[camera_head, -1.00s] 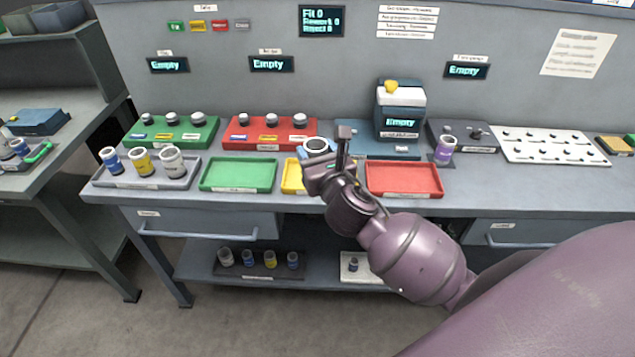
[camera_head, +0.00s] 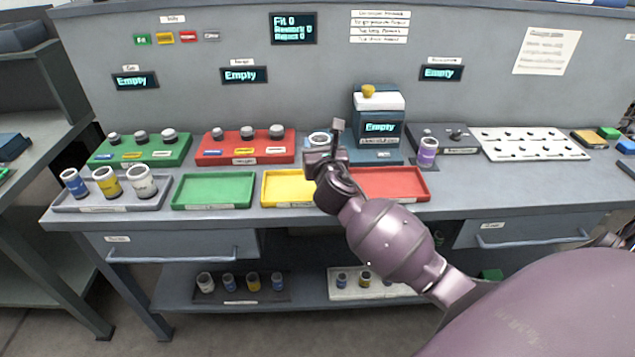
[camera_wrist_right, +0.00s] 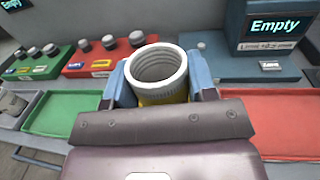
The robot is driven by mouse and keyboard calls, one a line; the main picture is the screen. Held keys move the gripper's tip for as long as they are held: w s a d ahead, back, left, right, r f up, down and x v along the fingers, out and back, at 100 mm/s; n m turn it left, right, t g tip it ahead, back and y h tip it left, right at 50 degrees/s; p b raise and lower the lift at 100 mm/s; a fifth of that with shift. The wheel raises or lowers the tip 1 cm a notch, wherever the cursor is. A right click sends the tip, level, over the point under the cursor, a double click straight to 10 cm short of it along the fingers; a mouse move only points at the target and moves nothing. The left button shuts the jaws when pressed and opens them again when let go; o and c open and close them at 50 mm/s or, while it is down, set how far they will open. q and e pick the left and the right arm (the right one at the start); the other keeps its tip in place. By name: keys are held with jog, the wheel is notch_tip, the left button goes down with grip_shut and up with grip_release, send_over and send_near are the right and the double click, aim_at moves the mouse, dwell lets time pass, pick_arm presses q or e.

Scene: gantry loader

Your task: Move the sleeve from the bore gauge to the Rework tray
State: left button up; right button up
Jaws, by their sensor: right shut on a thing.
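My right gripper (camera_head: 325,145) is shut on a sleeve (camera_head: 319,137) and holds it upright near the yellow tray (camera_head: 285,187), likely the Rework tray. In the right wrist view the sleeve (camera_wrist_right: 158,65) shows a pale, ridged open rim between the blue finger pads of the right gripper (camera_wrist_right: 160,88). The likely bore gauge (camera_head: 380,103), a blue unit with a screen reading Empty, stands behind and to the right. My arm hides part of the yellow tray. My left gripper is not in view.
A green tray (camera_head: 212,190) and a red tray (camera_head: 395,184) flank the yellow one. A grey tray (camera_head: 70,205) with 3 sleeves is at left. Red (camera_head: 245,158) and green gauge blocks stand behind. A purple-banded sleeve (camera_head: 428,152) stands right of the screen unit.

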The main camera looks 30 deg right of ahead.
notch_tip(320, 180, down, 6)
jog(key=shift+b, duration=0.8)
notch_tip(320, 180, down, 4)
jog(key=shift+r+b, duration=0.25)
jog(key=shift+b, duration=0.45)
jog(key=shift+f, duration=0.15)
jog(key=o, duration=1.1)
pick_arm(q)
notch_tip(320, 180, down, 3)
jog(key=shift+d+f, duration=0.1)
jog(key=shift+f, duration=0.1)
pick_arm(e)
jog(key=shift+o, duration=0.2)
